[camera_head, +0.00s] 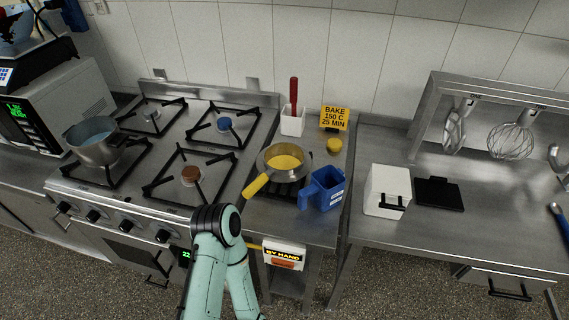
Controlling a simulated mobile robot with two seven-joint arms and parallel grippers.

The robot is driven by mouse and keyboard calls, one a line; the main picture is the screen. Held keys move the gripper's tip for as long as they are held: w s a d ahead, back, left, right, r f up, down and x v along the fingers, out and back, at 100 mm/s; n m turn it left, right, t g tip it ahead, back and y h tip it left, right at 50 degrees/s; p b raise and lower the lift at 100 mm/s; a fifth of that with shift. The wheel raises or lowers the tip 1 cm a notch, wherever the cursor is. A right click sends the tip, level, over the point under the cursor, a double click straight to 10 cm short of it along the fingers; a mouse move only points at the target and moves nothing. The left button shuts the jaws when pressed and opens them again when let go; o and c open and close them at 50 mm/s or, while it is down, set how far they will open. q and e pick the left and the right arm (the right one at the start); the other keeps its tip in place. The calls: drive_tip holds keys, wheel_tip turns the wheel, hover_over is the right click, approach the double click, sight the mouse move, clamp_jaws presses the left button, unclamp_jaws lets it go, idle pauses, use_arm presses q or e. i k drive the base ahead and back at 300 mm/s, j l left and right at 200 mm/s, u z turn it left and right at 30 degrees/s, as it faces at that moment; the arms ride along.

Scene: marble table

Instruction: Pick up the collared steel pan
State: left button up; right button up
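A steel pan (283,172) with a yellow inside and a yellow sleeve-like handle (256,186) stands on the steel counter right of the stove. Its handle points toward the front left. A second steel pan (96,152), with a bluish inside, stands on the front left burner of the stove. I cannot tell for sure which of the two is the collared one. Part of my mint-green arm with a black joint rises at the bottom centre, in front of the counter. Neither of my grippers can be made out.
A blue jug (327,190) stands close to the right of the yellow-handled pan. A white holder (292,123) with a red-handled tool, a yellow sign (334,118) and a small yellow object (334,145) are behind. A white box (387,190) stands to the right.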

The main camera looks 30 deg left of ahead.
sight(281, 162)
drive_tip(key=j+u, duration=0.3)
drive_tip(key=u, duration=0.15)
drive_tip(key=j+u, duration=0.3)
drive_tip(key=u, duration=0.2)
drive_tip(key=k, duration=0.05)
